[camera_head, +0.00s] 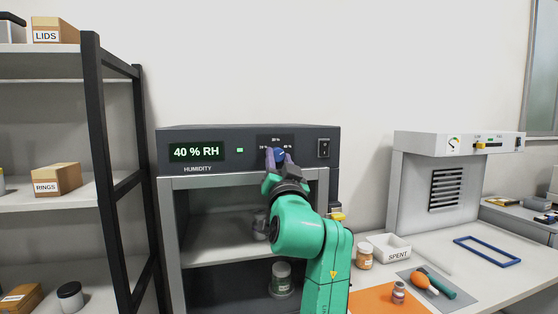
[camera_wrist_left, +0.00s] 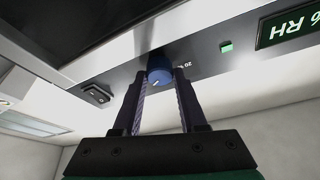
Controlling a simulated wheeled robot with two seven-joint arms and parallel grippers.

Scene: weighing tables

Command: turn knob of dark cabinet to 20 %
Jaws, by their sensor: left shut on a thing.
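The dark cabinet (camera_head: 250,137) stands against the wall, with a display (camera_head: 196,152) reading 40 % RH above the word HUMIDITY. Its blue knob (camera_head: 280,154) sits on the front panel below small percent marks. My left gripper (camera_head: 278,157) reaches up to the panel and is shut on the knob. In the left wrist view the knob (camera_wrist_left: 159,71) shows between the two fingertips, with a light pointer line on its face. The mark 20 % shows beside it. The right gripper is not in view.
A rocker switch (camera_head: 324,149) sits right of the knob. The cabinet's open shelves hold jars (camera_head: 281,278), partly behind my arm. A dark-framed rack (camera_head: 118,190) stands at left. The table at right holds a SPENT tray (camera_head: 388,249), a jar (camera_head: 365,257) and a blue frame (camera_head: 487,251).

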